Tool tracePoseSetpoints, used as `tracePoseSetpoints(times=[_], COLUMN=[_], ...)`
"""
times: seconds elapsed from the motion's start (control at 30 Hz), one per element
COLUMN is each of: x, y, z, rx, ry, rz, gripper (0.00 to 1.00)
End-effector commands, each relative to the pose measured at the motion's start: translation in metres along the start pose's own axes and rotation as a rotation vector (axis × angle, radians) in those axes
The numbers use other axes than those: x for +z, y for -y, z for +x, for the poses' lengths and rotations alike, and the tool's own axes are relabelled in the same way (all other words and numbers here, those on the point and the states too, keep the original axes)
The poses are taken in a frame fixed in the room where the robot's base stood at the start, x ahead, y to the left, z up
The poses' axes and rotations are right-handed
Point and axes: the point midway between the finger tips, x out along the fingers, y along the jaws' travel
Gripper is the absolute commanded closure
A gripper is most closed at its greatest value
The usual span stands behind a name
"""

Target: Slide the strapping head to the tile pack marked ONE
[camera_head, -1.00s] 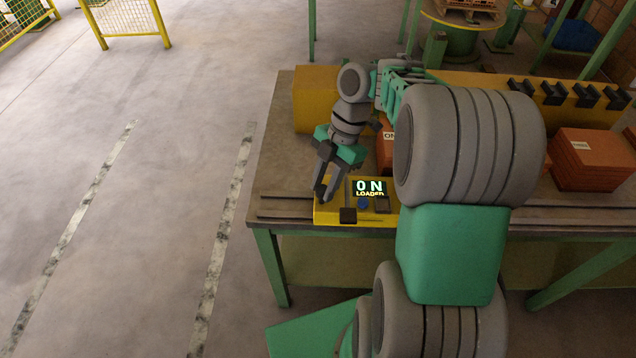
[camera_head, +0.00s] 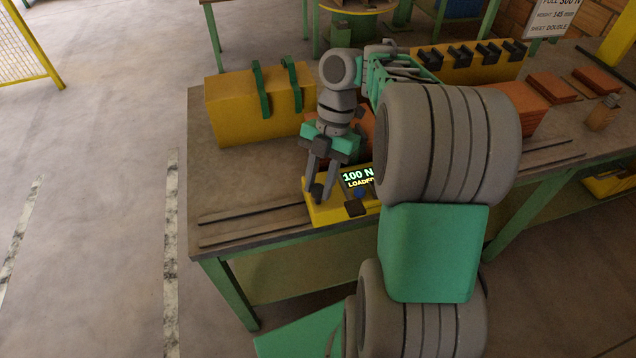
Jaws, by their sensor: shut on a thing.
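The strapping head is a low yellow unit (camera_head: 333,212) on the front rails, with a lit display (camera_head: 358,179) reading 100 N LOADED. My gripper (camera_head: 317,190) points down at its left part. It is shut on a dark grip piece on the head, mostly hidden between the fingers. An orange tile pack (camera_head: 366,122) stands just behind the head, largely covered by my gripper and arm; no marking on it is readable. Another orange pack (camera_head: 524,108) shows right of my arm, its label side hidden. I cannot tell which pack is marked ONE.
Rails (camera_head: 255,222) run along the table's front edge, bare left of the head and again at right. A yellow box with green straps (camera_head: 235,112) stands at back left.

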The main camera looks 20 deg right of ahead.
Motion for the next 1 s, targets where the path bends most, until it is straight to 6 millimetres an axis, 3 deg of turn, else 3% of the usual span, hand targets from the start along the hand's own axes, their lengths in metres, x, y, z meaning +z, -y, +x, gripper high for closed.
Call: tracePoseSetpoints(times=[0.3,0.33,0.6,0.87,1.0], x=[0.001,0.001,0.001,0.001,0.000], y=[0.002,0.002,0.001,0.001,0.001], z=[0.000,0.000,0.000,-0.004,-0.029], rx=[-0.002,-0.002,0.000,0.001,0.002], ry=[-0.002,-0.002,-0.001,0.000,0.001], rz=[-0.001,-0.001,0.000,0.000,0.000], gripper=[1.00,0.71,0.50,0.50,0.50])
